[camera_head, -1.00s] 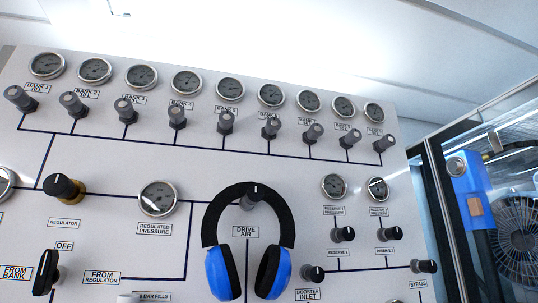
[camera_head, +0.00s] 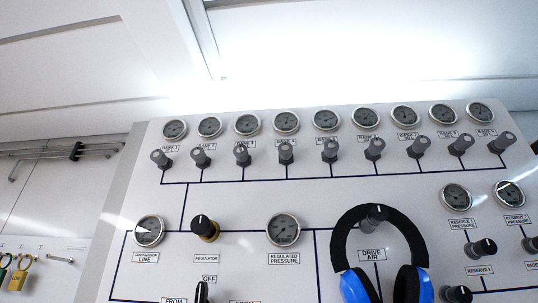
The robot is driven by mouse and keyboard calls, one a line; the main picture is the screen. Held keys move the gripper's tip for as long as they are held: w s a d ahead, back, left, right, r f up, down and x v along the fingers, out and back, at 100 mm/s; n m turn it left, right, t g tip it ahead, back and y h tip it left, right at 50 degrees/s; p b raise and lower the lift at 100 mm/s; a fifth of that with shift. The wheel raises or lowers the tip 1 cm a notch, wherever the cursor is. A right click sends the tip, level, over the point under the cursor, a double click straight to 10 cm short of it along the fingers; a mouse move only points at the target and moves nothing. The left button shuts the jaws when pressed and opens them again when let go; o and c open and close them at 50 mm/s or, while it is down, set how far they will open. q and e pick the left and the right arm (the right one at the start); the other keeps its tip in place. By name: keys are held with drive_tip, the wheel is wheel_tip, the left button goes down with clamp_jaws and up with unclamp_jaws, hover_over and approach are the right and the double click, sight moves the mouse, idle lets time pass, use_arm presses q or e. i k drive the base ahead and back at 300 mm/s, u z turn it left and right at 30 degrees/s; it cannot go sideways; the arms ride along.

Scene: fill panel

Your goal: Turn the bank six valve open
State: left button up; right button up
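A row of grey bank valve knobs runs along the top of the white panel, each under a round gauge. Counting from the left, the sixth knob, the bank six valve (camera_head: 375,148), sits under its gauge (camera_head: 365,118). Its label is too small to read clearly. It stands between the fifth knob (camera_head: 330,150) and the seventh knob (camera_head: 419,147). I cannot tell from its angle whether it is open. Neither of my grippers is in view, and nothing touches the knob.
Blue and black headphones (camera_head: 348,237) hang on the drive air knob (camera_head: 377,213), below the bank six valve. A regulator knob (camera_head: 205,226) and regulated pressure gauge (camera_head: 283,230) are lower left. Padlock-like yellow items (camera_head: 19,279) hang at far left. The area before the bank row is clear.

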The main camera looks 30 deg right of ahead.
sight(377, 145)
drive_tip(key=u, duration=1.4)
drive_tip(key=k, duration=1.3)
drive_tip(key=z, duration=1.55)
